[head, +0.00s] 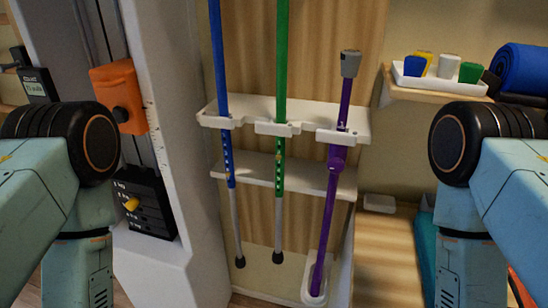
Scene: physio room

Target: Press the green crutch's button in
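The green crutch (281,65) hangs upright in the middle of a white rack (348,115), its shaft passing through a white clip. Below the clip, its green tube has a row of small holes and a small brass-coloured spot that looks like the button (280,158). Whether the button stands out or is pushed in is too small to tell. A grey lower tube ends in a dark rubber foot (277,257). The crutch's top is cut off by the picture. My two arms show at the left and right edges, well apart from the crutch; both grippers are out of view.
A blue crutch (219,60) hangs close on the left. A weight machine (145,205) is at left. A shelf (440,97) with coloured items is at right.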

